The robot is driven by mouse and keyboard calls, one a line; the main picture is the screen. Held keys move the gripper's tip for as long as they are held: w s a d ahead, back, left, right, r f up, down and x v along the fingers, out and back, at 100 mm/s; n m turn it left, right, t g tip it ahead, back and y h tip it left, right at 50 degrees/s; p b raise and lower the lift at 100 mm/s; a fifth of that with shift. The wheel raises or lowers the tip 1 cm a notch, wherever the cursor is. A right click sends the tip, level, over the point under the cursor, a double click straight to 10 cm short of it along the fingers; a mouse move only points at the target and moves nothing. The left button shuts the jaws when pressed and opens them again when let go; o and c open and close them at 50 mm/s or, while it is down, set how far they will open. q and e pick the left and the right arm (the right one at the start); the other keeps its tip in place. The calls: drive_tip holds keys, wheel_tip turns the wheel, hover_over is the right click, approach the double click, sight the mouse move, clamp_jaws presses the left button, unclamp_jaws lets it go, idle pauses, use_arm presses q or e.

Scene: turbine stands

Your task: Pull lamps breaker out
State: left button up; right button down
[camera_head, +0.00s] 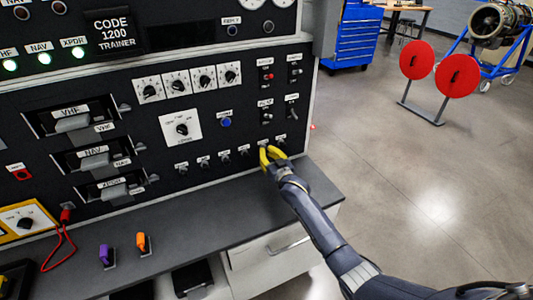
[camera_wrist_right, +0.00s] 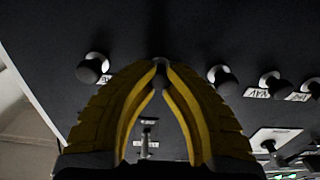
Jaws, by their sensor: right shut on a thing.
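A row of small black breaker knobs runs along the bottom of the black panel (camera_head: 225,185). My right gripper (camera_head: 266,155) has its yellow fingers at the second knob from the right end. In the right wrist view the fingertips (camera_wrist_right: 160,66) are closed together on this breaker knob (camera_wrist_right: 161,73), which is mostly hidden between them. One knob (camera_wrist_right: 92,68) stands free on one side of the fingers, and several others, such as the nearest (camera_wrist_right: 222,78), on the other. The labels are too small to read surely, so I cannot tell which is lamps. My left gripper is not in view.
Toggle switches (camera_head: 292,98) sit above the gripped knob. A grey counter (camera_head: 200,230) lies below the panel, with purple (camera_head: 105,256) and orange (camera_head: 142,243) objects on it. Open floor (camera_head: 400,190) lies to the right, with a red-disc stand (camera_head: 422,112) farther off.

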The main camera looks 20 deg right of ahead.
drive_tip(key=shift+s+d, duration=0.15)
drive_tip(key=shift+s, duration=0.3)
drive_tip(key=c, duration=1.3)
unclamp_jaws()
drive_tip(key=shift+o, duration=0.2)
drive_tip(key=shift+s, duration=0.15)
drive_tip(key=s+d, duration=0.1)
drive_tip(key=s, duration=0.5)
drive_tip(key=shift+s, duration=0.35)
